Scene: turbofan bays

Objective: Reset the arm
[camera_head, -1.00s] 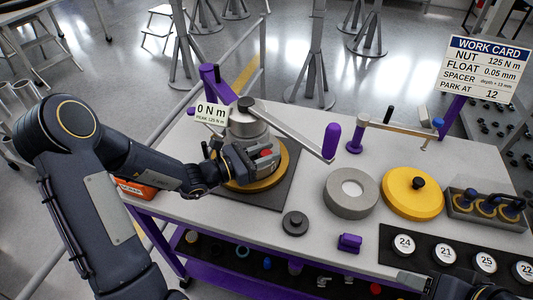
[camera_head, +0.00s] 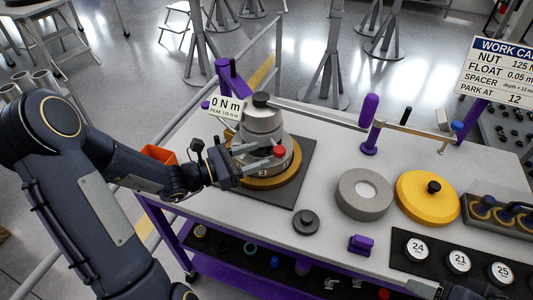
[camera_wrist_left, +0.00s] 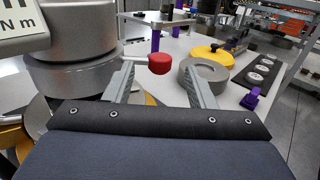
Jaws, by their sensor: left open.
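My left arm comes in from the left in the head view. Its gripper (camera_head: 257,161) is open beside the grey stacked metal assembly (camera_head: 262,128), which stands on a yellow ring on a dark mat. In the left wrist view the two fingers (camera_wrist_left: 155,85) are apart, with a red knob (camera_wrist_left: 161,63) on a thin rod showing between and beyond them. The red knob (camera_head: 279,151) also shows near the fingertips in the head view; I cannot tell whether they touch. A display (camera_head: 225,108) reading 0 N m sits by the assembly. Of my right gripper, only an unclear part may show at the bottom edge.
A long bar with a purple handle (camera_head: 368,111) reaches right over the table. A grey ring (camera_head: 364,193), a yellow disc (camera_head: 427,197), a dark knobbed disc (camera_head: 306,222), a purple block (camera_head: 361,244) and numbered round pieces (camera_head: 459,260) occupy the table. An orange bin (camera_head: 158,154) is beyond my left arm.

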